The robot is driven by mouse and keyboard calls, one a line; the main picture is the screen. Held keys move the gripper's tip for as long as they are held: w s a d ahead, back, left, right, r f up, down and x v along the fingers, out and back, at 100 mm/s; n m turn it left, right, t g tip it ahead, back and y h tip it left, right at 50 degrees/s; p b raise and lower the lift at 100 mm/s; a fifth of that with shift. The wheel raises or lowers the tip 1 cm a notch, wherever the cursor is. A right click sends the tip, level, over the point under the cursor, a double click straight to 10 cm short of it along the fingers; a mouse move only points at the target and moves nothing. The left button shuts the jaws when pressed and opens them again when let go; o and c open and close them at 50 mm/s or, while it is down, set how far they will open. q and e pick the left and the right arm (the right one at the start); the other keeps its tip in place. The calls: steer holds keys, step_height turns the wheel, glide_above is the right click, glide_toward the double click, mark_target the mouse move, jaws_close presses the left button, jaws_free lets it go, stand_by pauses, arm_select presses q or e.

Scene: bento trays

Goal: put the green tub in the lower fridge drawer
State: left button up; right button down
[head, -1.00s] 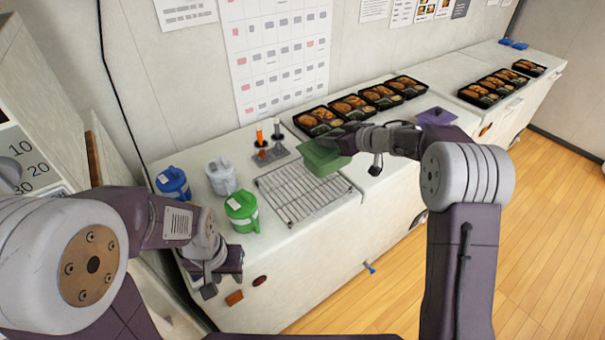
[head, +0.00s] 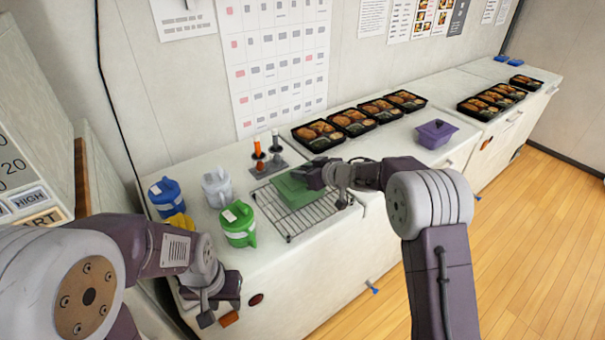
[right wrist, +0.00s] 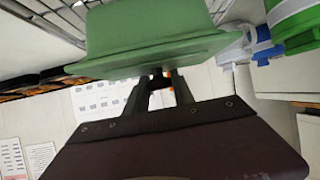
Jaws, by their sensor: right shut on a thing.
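The green tub (head: 293,190) is over the wire rack (head: 312,218) on the white counter. My right gripper (head: 318,176) is shut on its right edge. The green tub (right wrist: 150,38) fills the top of the right wrist view, with my right gripper's fingers (right wrist: 158,82) at its rim. I cannot tell whether the tub touches the rack. My left gripper (head: 218,308) is low at the counter's front left edge, away from the tub, and its jaws are unclear. A blue handle (head: 373,288) shows low on the cabinet front; I cannot tell which drawer it belongs to.
Blue (head: 166,196), white (head: 217,187) and green (head: 238,225) lidded jugs stand left of the rack. A small grey holder (head: 273,163) stands behind it. A purple tub (head: 436,134) and several black bento trays (head: 352,123) are to the right. The wooden floor (head: 490,250) is open.

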steer(key=c, duration=1.5)
jaws_free()
steer(key=shift+f, duration=0.15)
steer(key=o, duration=0.4)
steer(key=shift+r, duration=0.2)
steer(key=shift+s+d+r, duration=0.2)
steer(key=p+v, duration=0.1)
steer(key=v, duration=1)
steer(key=shift+s+d, duration=0.15)
